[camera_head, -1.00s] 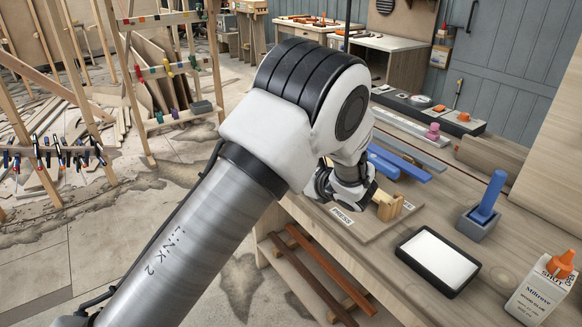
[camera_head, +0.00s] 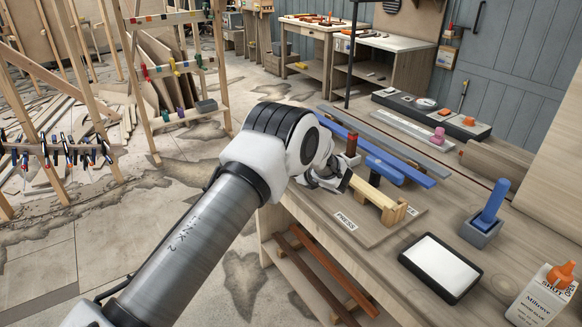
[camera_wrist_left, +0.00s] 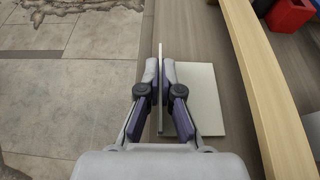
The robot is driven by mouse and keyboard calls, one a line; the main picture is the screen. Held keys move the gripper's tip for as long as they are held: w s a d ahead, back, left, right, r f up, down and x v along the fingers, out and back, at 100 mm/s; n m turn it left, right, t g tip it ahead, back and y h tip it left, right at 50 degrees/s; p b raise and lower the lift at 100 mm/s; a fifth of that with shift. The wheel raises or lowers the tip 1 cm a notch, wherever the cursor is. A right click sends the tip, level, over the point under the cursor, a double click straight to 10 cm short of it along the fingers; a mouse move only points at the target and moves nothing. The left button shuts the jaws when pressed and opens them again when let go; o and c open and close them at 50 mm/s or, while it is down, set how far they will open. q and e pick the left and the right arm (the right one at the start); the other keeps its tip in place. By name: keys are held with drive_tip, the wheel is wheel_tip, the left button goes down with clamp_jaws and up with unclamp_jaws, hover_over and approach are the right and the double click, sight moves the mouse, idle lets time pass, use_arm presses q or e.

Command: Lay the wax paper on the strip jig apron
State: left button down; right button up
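In the left wrist view, my left gripper (camera_wrist_left: 161,75) has its fingers close together on a thin pale sheet (camera_wrist_left: 160,120), seen edge-on, which looks like the wax paper. In the head view, my left gripper (camera_head: 338,180) is at the far left end of the wooden strip jig (camera_head: 378,202), partly hidden by its own wrist. The jig's long pale bar (camera_wrist_left: 262,80) runs to the right of the fingers in the wrist view. A flat pale square (camera_wrist_left: 205,98) lies below and right of the fingers; I cannot tell whether it is the apron. My right gripper is out of view.
The bench holds a PRESS label (camera_head: 346,221), a black-framed white pad (camera_head: 440,266), a blue tool in a holder (camera_head: 487,215), a glue carton (camera_head: 541,298) and blue bars (camera_head: 385,168). A clamp rack (camera_head: 60,150) stands on the floor at left.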

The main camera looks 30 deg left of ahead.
use_arm(q)
drive_tip(key=c, duration=1.3)
unclamp_jaws()
drive_tip(key=shift+f, duration=0.15)
drive_tip(key=shift+r, duration=0.35)
drive_tip(key=v, duration=1.2)
drive_tip(key=shift+f+b, duration=0.15)
drive_tip(key=shift+b, duration=0.2)
